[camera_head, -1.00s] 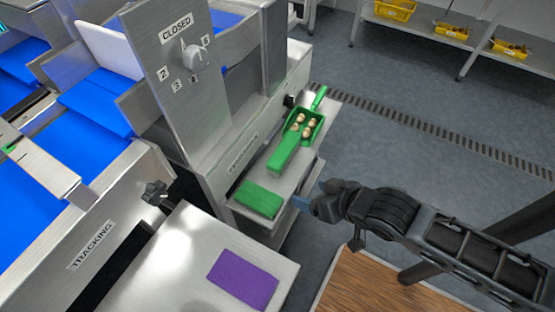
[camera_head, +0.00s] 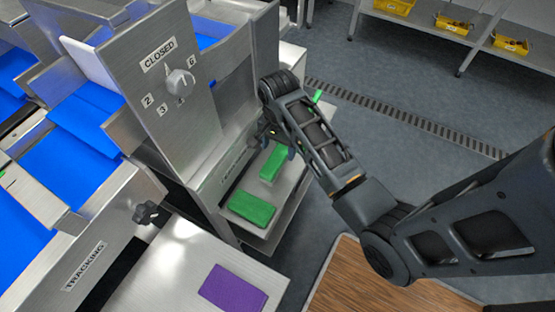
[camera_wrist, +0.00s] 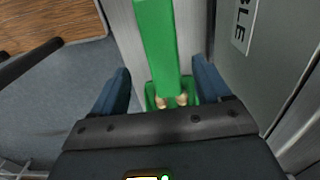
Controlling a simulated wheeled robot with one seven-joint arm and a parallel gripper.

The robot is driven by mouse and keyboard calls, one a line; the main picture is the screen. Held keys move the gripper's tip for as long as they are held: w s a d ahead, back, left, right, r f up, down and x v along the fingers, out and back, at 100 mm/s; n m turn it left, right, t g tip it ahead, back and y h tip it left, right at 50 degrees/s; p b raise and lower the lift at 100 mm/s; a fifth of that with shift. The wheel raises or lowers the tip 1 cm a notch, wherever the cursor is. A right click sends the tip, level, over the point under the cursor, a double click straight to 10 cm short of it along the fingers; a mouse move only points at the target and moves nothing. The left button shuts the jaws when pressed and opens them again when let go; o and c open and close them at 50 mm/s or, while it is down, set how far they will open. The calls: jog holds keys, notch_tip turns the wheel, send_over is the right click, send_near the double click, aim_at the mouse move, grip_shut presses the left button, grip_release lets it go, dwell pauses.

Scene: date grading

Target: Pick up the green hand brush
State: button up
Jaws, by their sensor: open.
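A long green piece (camera_head: 275,163) lies on the narrow steel shelf beside the machine, in line with a green scoop-like tray; I cannot tell whether it is the brush or the tray's handle. In the head view my gripper (camera_head: 274,140) is over the shelf, and my arm hides the tray.
A flat green block (camera_head: 251,208) lies on the shelf's near end. A purple block (camera_head: 233,288) lies on the front steel surface. The upright machine panel (camera_head: 170,95) stands close left of my gripper. Open floor lies right of the shelf.

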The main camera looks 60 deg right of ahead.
aim_at(277, 156)
notch_tip(277, 156, down, 8)
jog(key=shift+w+r, duration=0.15)
jog(key=shift+r, duration=0.05)
dwell(0.3)
jog(key=c, duration=1.1)
jog(key=shift+r, duration=0.1)
jog(key=shift+r, duration=0.6)
notch_tip(277, 156, up, 3)
jog(key=shift+d+f, duration=0.1)
jog(key=shift+f, duration=0.1)
jog(key=s+r, duration=0.2)
jog(key=s, duration=0.1)
jog(key=s+d+r, duration=0.1)
jog(key=s+r, duration=0.1)
jog(key=s, duration=0.2)
jog(key=s+d+r, duration=0.1)
jog(key=s+r, duration=0.2)
jog(key=s, duration=0.1)
jog(key=shift+s+d, duration=0.15)
jog(key=shift+s, duration=0.05)
